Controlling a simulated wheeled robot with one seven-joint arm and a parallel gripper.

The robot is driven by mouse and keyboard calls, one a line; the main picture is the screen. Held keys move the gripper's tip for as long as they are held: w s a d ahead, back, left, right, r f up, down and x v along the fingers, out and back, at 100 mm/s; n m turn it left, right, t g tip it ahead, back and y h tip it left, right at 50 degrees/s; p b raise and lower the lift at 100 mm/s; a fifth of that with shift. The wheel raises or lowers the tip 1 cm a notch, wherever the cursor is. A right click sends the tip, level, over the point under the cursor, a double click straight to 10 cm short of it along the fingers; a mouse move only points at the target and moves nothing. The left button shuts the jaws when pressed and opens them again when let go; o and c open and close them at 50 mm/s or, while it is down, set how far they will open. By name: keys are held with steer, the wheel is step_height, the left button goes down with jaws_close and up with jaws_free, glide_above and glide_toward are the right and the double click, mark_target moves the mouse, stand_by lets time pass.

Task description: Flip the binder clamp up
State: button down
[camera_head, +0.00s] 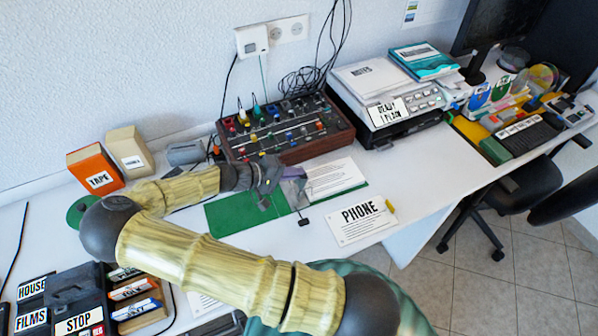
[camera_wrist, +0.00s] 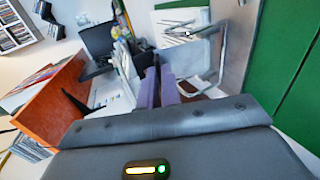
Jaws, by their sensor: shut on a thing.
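The open green binder (camera_head: 236,213) lies on the white desk, with white paper (camera_head: 335,178) on its right side. My gripper (camera_head: 284,190) is low over the middle of the binder and hides part of its mechanism. In the wrist view my two purple fingers (camera_wrist: 165,88) are close together. The metal binder clamp (camera_wrist: 217,62) shows as a bent wire loop just right of the fingers. The fingers are shut on part of it, but the exact contact is hard to see. The clamp is mostly hidden in the head view.
A brown mixer box (camera_head: 330,132) with coloured knobs stands just behind the binder. A PHONE card (camera_head: 361,220) lies at the desk's front edge. An orange TAPE box (camera_head: 95,168) stands at the left. A grey printer-like device (camera_head: 392,92) stands at back right.

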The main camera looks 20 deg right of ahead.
steer(key=shift+a+f+h+b, duration=0.2)
steer(key=shift+a+h+b, duration=0.15)
steer(key=shift+h, duration=0.3)
steer(key=shift+a+f+h+b, duration=0.15)
steer(key=shift+a+h+b, duration=0.2)
steer(key=shift+h, duration=0.3)
steer(key=c, duration=1.6)
jaws_free()
steer(key=shift+a, duration=0.1)
steer(key=a+r+b, duration=0.1)
steer(key=a+r, duration=0.1)
steer(key=a, duration=1.5)
steer(key=shift+w+r, duration=0.15)
steer(key=shift+r, duration=0.25)
